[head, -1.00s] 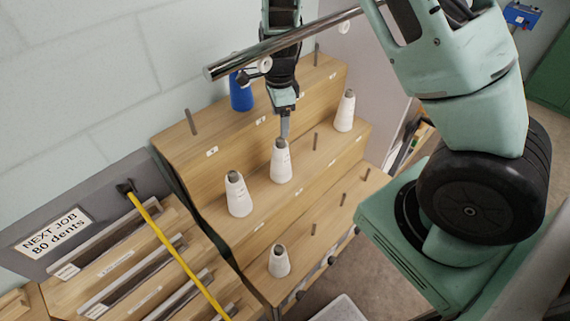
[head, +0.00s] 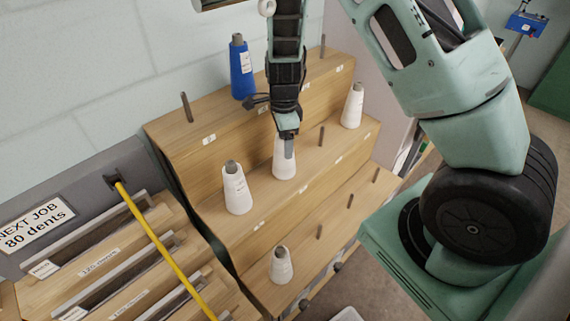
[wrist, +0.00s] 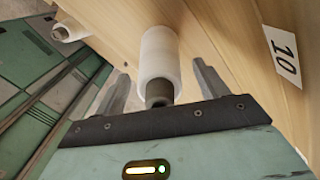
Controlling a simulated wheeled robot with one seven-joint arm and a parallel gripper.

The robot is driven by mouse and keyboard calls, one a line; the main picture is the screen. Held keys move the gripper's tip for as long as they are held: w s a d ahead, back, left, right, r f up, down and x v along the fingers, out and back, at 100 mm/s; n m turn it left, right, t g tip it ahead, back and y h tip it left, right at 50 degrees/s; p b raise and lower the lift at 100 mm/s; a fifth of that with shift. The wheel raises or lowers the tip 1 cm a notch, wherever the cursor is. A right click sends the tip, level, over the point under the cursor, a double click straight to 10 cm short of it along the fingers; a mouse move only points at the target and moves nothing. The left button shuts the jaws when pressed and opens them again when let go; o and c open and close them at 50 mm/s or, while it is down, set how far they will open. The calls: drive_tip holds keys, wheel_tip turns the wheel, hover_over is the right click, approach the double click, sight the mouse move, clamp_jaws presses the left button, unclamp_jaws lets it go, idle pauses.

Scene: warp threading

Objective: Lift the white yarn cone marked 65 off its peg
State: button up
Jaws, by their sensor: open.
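A white yarn cone (head: 284,170) stands on the middle step, its top hidden behind my gripper (head: 288,148). In the wrist view, a white cone (wrist: 160,52) with a dark grey tip lies between the two open fingers of my gripper (wrist: 160,76). The fingers are on either side of the tip end, with gaps showing; nothing is gripped. Other white cones stand at the left of the same step (head: 236,190), at its right end (head: 353,106) and on the lowest step (head: 280,266). No 65 mark is readable on any cone.
The wooden stepped rack (head: 262,205) has several bare pegs, one at the top left (head: 187,107). A blue cone (head: 241,70) stands on the top step. A "10" label (wrist: 284,52) shows beside the cone. A yellow rod (head: 160,245) crosses the slotted rack at left.

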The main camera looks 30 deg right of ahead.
drive_tip(key=c, duration=0.9)
wheel_tip(320, 180, up, 11)
drive_tip(key=p, duration=1)
drive_tip(key=shift+a+r, duration=0.1)
